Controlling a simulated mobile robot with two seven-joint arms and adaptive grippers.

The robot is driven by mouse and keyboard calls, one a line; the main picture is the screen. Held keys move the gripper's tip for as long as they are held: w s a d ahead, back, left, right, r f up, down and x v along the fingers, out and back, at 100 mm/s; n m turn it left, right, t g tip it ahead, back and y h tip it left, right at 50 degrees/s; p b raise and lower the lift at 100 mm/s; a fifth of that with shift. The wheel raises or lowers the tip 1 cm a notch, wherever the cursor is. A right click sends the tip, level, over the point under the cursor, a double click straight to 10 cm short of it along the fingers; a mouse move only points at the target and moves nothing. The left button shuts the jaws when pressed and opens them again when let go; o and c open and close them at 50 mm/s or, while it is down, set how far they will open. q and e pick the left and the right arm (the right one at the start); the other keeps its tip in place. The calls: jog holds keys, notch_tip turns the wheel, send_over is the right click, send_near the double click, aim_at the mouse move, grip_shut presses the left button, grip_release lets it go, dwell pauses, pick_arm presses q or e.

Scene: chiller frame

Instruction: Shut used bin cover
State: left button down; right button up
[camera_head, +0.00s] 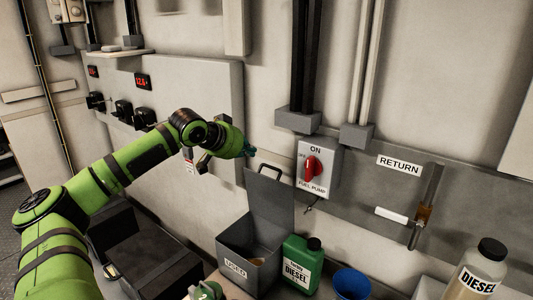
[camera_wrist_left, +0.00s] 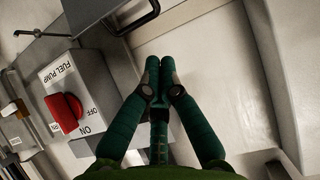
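The used bin (camera_head: 235,268) is a grey box with a "USED" label, below the wall panel. Its cover (camera_head: 270,202) stands raised at the back, so the bin is open. A dark handle (camera_head: 268,167) is on the cover's upper edge. My left gripper (camera_head: 253,152) is just above and left of that handle, apart from it. In the left wrist view its fingers (camera_wrist_left: 160,65) are together with nothing between them. The handle (camera_wrist_left: 137,22) and part of the cover (camera_wrist_left: 88,12) show at the top there.
A green diesel bottle (camera_head: 302,264) stands close right of the bin, with a blue cup (camera_head: 352,284) beyond it. A fuel pump switch box (camera_head: 318,168) with a red knob is on the wall right of the cover. Another diesel bottle (camera_head: 478,275) stands at the lower right.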

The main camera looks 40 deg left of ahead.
aim_at(264, 165)
pick_arm(q)
jog(key=p+x, duration=0.6)
jog(key=x, duration=0.2)
jog(key=shift+w+p, duration=0.15)
jog(key=shift+p, duration=0.15)
jog(key=shift+w+f, duration=0.4)
jog(key=shift+f, duration=0.05)
pick_arm(e)
notch_tip(264, 165, up, 8)
jog(key=w, duration=0.1)
jog(key=shift+d+f, duration=0.15)
jog(key=shift+d, duration=0.05)
